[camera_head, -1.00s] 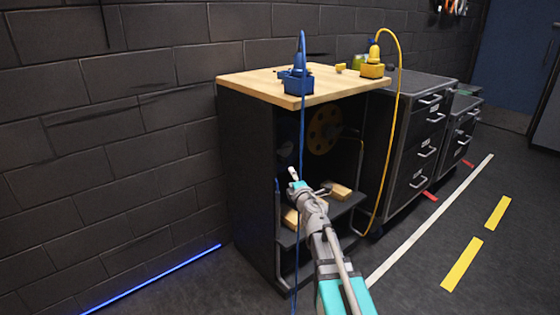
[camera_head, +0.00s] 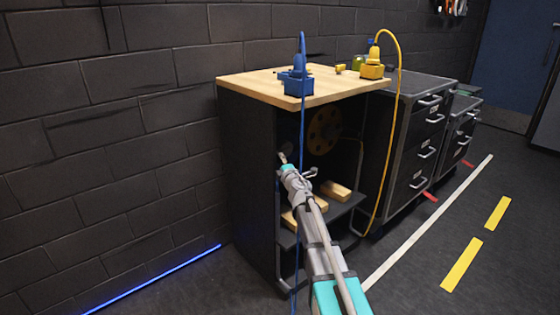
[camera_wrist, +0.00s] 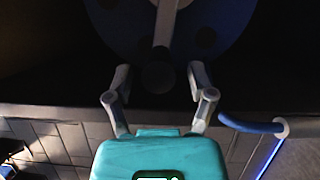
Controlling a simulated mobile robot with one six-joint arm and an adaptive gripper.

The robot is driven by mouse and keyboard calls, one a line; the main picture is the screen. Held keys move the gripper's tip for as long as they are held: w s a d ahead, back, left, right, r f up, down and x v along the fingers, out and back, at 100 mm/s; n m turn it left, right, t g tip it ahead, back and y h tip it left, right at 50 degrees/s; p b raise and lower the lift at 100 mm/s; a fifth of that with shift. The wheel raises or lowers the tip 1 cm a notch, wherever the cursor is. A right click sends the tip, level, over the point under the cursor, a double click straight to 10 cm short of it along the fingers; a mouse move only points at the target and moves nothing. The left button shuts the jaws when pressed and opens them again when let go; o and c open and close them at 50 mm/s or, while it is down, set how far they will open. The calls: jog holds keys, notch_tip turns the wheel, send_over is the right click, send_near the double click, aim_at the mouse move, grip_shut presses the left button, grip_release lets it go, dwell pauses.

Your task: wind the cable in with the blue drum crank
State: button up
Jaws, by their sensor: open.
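In the wrist view the blue drum (camera_wrist: 215,22) fills the top, its lower part in dark shadow. A pale crank arm (camera_wrist: 166,22) runs down its face to a dark round knob (camera_wrist: 158,77). My gripper (camera_wrist: 158,82) is open, one finger on each side of the knob, with gaps showing; contact cannot be told. In the head view my gripper (camera_head: 297,166) reaches into the open cabinet, and the blue drum is mostly hidden in shadow there. The blue cable (camera_head: 302,120) runs from a blue block (camera_head: 297,83) on the top down the cabinet front.
A yellow drum (camera_head: 324,131) sits deeper in the cabinet, its yellow cable (camera_head: 396,120) looping outside. Wooden blocks (camera_head: 335,190) lie on the shelf below my gripper. The cabinet's dark left side (camera_head: 247,180) stands close. A drawer unit (camera_head: 415,140) stands to the right.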

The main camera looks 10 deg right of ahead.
jog(key=shift+w+a, duration=0.2)
jog(key=shift+w, duration=0.95)
grip_shut()
